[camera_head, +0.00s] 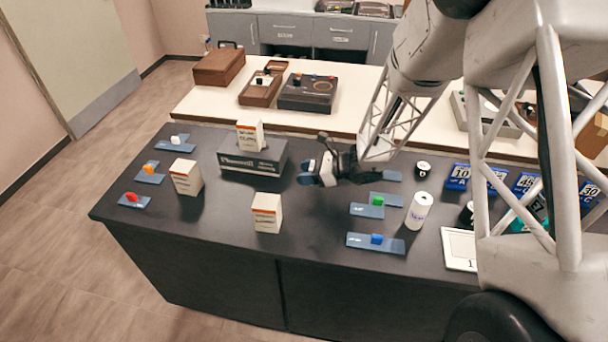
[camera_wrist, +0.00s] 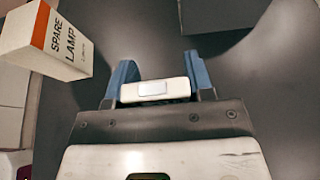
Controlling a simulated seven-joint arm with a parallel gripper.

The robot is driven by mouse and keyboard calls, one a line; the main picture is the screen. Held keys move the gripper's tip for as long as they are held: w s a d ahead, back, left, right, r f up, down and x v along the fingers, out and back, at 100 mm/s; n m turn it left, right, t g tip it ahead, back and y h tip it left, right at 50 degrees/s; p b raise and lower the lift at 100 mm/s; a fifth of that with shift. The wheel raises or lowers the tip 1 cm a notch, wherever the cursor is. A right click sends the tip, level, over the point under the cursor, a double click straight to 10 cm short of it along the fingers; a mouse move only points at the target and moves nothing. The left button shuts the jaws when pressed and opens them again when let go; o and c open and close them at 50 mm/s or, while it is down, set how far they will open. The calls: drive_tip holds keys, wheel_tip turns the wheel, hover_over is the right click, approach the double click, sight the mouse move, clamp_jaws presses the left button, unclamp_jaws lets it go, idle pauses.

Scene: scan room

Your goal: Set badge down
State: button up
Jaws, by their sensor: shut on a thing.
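My gripper (camera_head: 309,171) is over the dark table (camera_head: 320,225), near its middle. In the wrist view its two blue fingers (camera_wrist: 160,75) are shut on a small white badge (camera_wrist: 152,90) with a paler patch on its face. The badge lies crosswise between the fingers. In the head view only a small pale bit shows at the fingers, and the badge cannot be made out clearly. How far the badge is above the table top is hard to tell.
A black box (camera_head: 235,162) with a white carton (camera_head: 250,134) on it stands left of my gripper. A spare lamp carton (camera_wrist: 52,42) is close on the left in the wrist view. Blue pads with coloured blocks (camera_head: 376,239) and a white cylinder (camera_head: 419,211) are to the right.

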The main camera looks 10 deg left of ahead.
drive_tip(key=shift+w+a+f, duration=0.1)
drive_tip(key=shift+w+a, duration=0.25)
drive_tip(key=shift+w, duration=0.35)
drive_tip(key=shift+w+a+f, duration=0.1)
drive_tip(key=shift+w+a, duration=0.2)
drive_tip(key=shift+w, duration=0.35)
drive_tip(key=shift+f, duration=1.7)
drive_tip(key=shift+f, duration=0.1)
drive_tip(key=o, duration=0.9)
drive_tip(key=shift+d, duration=0.1)
drive_tip(key=shift+d+r, duration=0.35)
drive_tip(key=shift+d, duration=0.15)
drive_tip(key=v, duration=1)
drive_tip(key=shift+d+r, duration=0.1)
drive_tip(key=shift+d, duration=0.25)
